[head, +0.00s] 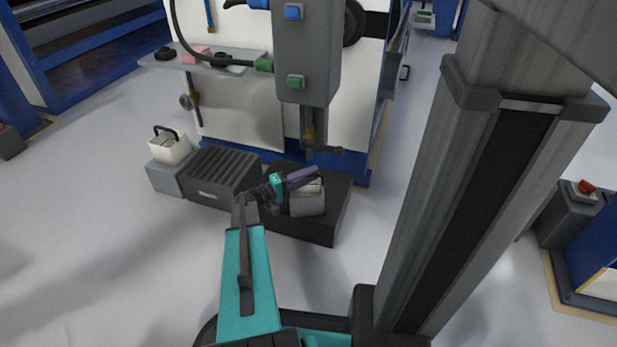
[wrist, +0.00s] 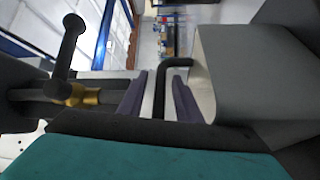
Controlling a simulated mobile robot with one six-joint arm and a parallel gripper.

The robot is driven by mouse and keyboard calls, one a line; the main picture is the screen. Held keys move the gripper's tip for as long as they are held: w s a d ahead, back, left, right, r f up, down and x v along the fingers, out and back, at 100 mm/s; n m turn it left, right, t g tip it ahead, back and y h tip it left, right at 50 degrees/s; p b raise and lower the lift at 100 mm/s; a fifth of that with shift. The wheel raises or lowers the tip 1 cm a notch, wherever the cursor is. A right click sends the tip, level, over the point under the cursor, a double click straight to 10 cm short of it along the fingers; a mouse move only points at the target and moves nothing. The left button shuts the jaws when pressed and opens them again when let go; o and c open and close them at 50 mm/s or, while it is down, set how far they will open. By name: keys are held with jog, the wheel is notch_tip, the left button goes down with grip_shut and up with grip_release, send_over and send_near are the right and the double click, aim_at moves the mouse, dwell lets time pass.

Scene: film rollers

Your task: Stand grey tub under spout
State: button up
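The grey tub (head: 308,203) stands upright on a low black platform (head: 335,205). Its black handle (wrist: 158,92) rises between the two purple fingers of my gripper (head: 297,179), with a visible gap on each side. My gripper is open around the handle in the wrist view (wrist: 158,100). The tub's grey wall (wrist: 250,75) fills the right of that view. The spout with its brass valve (head: 309,134) hangs from the grey machine column just behind the tub; the valve also shows at the left of the wrist view (wrist: 75,95). I cannot tell whether the tub is exactly below the outlet.
A ribbed dark box (head: 220,175) sits left of the platform. A pale tub (head: 170,148) with a black handle stands on a grey block behind it. A shelf (head: 220,62) juts from the white machine. The floor in front and left is clear.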

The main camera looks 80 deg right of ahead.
jog(key=shift+r, duration=0.1)
jog(key=shift+w+a+p, duration=0.35)
jog(key=shift+w, duration=0.2)
jog(key=p+v, duration=0.3)
jog(key=v, duration=0.7)
jog(key=shift+w+a, duration=0.25)
dwell(0.4)
